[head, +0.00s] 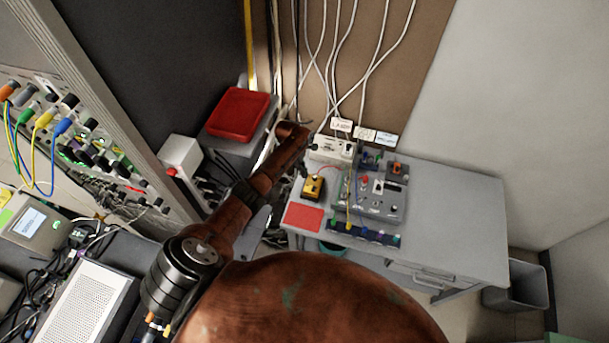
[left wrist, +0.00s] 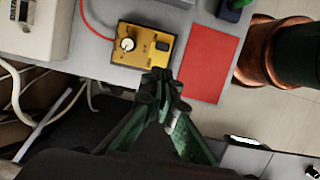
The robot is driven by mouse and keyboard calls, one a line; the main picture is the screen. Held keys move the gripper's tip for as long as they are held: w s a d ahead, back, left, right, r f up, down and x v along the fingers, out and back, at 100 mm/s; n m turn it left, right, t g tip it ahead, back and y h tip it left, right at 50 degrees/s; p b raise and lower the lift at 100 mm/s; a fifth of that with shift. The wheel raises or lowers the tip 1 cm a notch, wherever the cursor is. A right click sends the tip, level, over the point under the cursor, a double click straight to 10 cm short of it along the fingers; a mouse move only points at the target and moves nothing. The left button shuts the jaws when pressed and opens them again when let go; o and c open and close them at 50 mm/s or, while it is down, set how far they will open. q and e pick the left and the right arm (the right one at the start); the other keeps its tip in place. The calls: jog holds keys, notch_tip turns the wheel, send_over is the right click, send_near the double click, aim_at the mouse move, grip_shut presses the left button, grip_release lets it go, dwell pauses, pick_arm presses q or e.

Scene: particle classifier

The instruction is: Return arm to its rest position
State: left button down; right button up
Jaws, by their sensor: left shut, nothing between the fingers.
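My left gripper (left wrist: 160,82) shows in the left wrist view with its dark fingertips together and nothing between them. Its green finger links spread out behind the tips. The tips appear just in front of a yellow box with a white knob (left wrist: 146,46), close to the table edge; I cannot tell whether they touch it. In the head view my copper-coloured left arm reaches up from the lower left towards the table, and its fingers are hard to make out there. My right gripper is not in view.
A grey table (head: 462,215) holds the yellow box (head: 313,187), a red sheet (head: 304,218) and a grey control panel (head: 378,195). A red tray (head: 238,113) lies behind my arm. An instrument rack with cables (head: 75,135) stands at left. A grey bin (head: 520,287) stands at right.

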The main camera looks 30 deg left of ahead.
pick_arm(q)
jog(key=shift+s+a+r, duration=0.1)
jog(key=shift+a+r, duration=0.05)
jog(key=shift+r, duration=0.25)
